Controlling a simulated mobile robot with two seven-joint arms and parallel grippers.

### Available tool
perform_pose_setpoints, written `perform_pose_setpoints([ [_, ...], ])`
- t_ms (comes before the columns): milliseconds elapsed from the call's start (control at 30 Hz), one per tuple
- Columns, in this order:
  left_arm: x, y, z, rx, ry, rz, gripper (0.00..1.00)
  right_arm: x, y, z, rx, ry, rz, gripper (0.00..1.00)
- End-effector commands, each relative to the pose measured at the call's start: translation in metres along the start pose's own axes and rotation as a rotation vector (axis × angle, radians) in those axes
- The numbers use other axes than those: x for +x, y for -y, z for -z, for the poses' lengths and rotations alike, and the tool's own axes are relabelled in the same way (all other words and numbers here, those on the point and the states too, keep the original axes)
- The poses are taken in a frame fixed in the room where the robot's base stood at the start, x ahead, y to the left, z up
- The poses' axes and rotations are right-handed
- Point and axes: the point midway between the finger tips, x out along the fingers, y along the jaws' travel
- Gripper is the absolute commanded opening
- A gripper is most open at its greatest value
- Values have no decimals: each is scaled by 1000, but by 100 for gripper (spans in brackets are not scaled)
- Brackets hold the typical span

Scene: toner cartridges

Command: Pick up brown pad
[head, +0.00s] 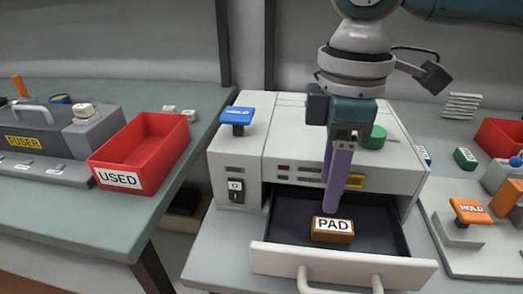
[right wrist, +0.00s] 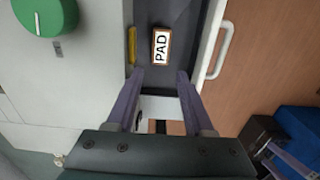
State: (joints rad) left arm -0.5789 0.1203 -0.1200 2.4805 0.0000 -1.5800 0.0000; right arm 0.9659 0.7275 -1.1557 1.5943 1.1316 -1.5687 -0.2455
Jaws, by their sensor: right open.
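The brown pad (head: 333,237), a small brown block with a white label reading PAD, lies in the open dark drawer (head: 378,222) of the white machine. In the right wrist view the brown pad (right wrist: 161,46) lies beyond the fingertips, in line with the gap between them. My right gripper (head: 332,208) points down over the drawer, just behind the pad in the head view. In the right wrist view the right gripper (right wrist: 168,72) has its two purple fingers apart with nothing between them. My left gripper does not show in the head view.
The drawer's front with its handle (head: 340,286) stands out toward me. The white machine (head: 237,160) has a blue HOLD knob (head: 237,116) and a green knob (head: 375,137). A red USED bin (head: 130,157) is at left; an orange HOLD knob (head: 471,211) is at right.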

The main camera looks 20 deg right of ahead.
Motion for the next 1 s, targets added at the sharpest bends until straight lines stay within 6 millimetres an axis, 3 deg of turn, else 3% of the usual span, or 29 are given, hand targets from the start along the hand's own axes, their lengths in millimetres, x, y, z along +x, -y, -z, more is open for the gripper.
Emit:
perform_pose_setpoints([
  [433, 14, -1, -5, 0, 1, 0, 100, 68, 1, 1, -2, 0, 1, 52],
  [767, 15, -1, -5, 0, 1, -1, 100, 74, 1, 1, -3, -2, -1, 52],
  [1000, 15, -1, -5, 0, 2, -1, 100, 74, 0, 1, -2, -2, -1, 26],
])
